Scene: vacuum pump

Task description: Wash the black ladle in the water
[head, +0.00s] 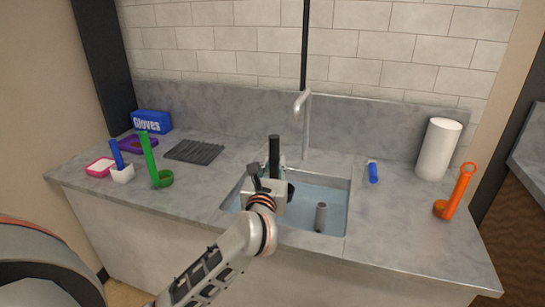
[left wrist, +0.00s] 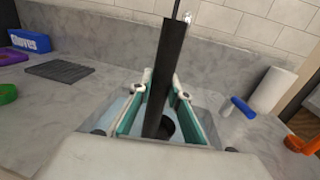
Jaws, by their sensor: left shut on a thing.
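The black ladle (head: 274,150) is upright over the sink (head: 344,209), its handle pointing up. My left gripper (head: 268,190) is shut on its handle; in the left wrist view the fingers (left wrist: 158,108) stand on both sides of the black handle (left wrist: 172,70). The ladle's dark bowl (left wrist: 167,128) shows low between the fingers, over or in the sink. Bluish water (head: 335,194) lies in the sink. My gripper hides part of the ladle in the head view, and I cannot tell how deep the bowl sits. My right gripper is not in view.
The faucet (head: 304,120) rises behind the sink. A grey cylinder (head: 320,217) stands in the water. A blue object (head: 373,172), paper towel roll (head: 438,149) and orange ladle (head: 457,193) are right. A green ladle (head: 150,160), blue-handled ladle (head: 119,163), dark mat (head: 194,151) and gloves box (head: 151,121) are left.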

